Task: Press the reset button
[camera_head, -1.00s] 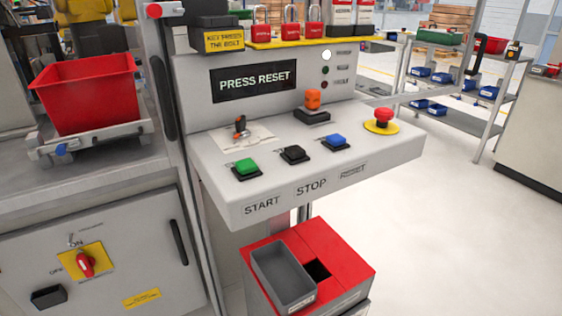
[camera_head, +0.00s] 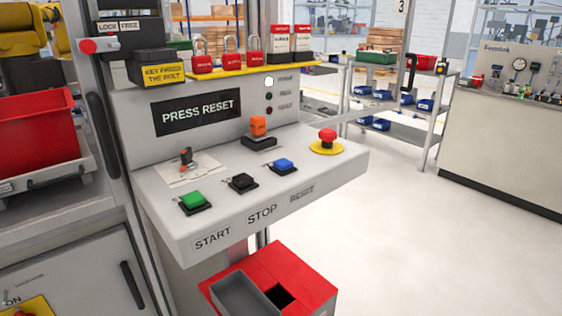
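The control panel (camera_head: 300,180) is a light grey sloped console in the middle of the head view. A dark display (camera_head: 198,111) behind the buttons reads PRESS RESET. Neither of my grippers shows in the head view.
A red mushroom button (camera_head: 327,137) on a yellow disc stands at the panel's right end. An orange-topped device (camera_head: 258,127) stands behind the buttons. A red box (camera_head: 287,268) with a grey bin (camera_head: 245,297) is below. Open floor (camera_head: 440,250) lies to the right.

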